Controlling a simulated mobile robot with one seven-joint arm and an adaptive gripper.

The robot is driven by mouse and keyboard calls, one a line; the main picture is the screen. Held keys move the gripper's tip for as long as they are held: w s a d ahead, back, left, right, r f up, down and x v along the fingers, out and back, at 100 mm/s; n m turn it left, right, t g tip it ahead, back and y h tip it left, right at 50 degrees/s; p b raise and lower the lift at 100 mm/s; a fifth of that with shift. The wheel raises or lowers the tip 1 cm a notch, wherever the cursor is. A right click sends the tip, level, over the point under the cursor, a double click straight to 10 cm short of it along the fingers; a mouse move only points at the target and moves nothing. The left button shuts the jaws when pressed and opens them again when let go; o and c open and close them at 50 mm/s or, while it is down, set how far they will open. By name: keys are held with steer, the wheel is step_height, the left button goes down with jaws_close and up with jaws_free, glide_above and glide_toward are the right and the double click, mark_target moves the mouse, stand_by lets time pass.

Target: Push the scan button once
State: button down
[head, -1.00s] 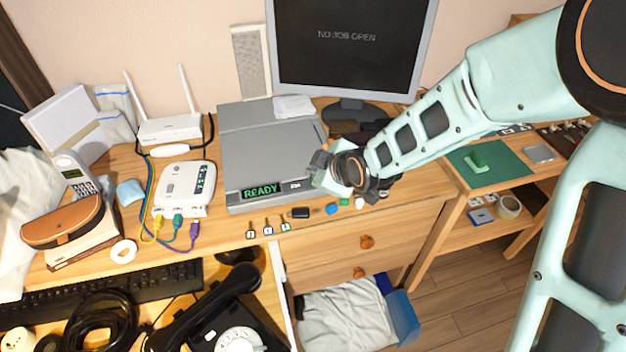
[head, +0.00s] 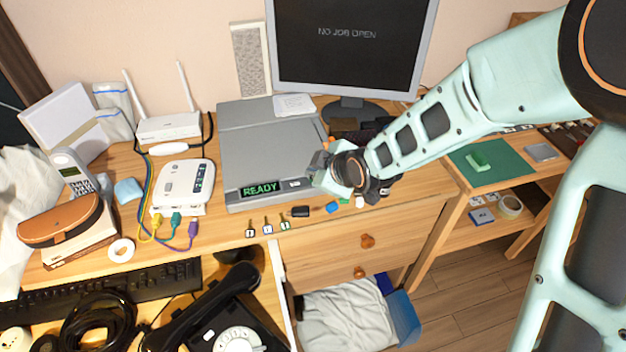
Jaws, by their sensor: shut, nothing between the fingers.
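The grey flatbed scanner (head: 258,146) sits on the desk with its lid down. Its front panel has a display (head: 260,188) reading "READY" in green. A small light button (head: 295,184) with tiny marks is just right of the display; I take it to be the scan button. My gripper (head: 318,172) is shut and empty. It is over the scanner's front right corner, a little right of and above that button in the picture. My wrist hides part of the scanner's right edge. I cannot tell if the fingertips touch the scanner.
A monitor (head: 350,48) reading "NO JOB OPEN" stands behind. A white router (head: 168,127) and a white box (head: 184,185) with cables are at left. A drawer (head: 345,315) is open below.

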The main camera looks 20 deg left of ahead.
steer(key=shift+f+b, duration=0.35)
steer(key=shift+b, duration=0.1)
stand_by(0.6)
steer(key=shift+r, duration=0.15)
steer(key=shift+r+p, duration=0.55)
steer(key=shift+r, duration=0.1)
step_height(320, 180, up, 5)
steer(key=p, duration=0.4)
steer(key=shift+r, duration=0.1)
stand_by(0.7)
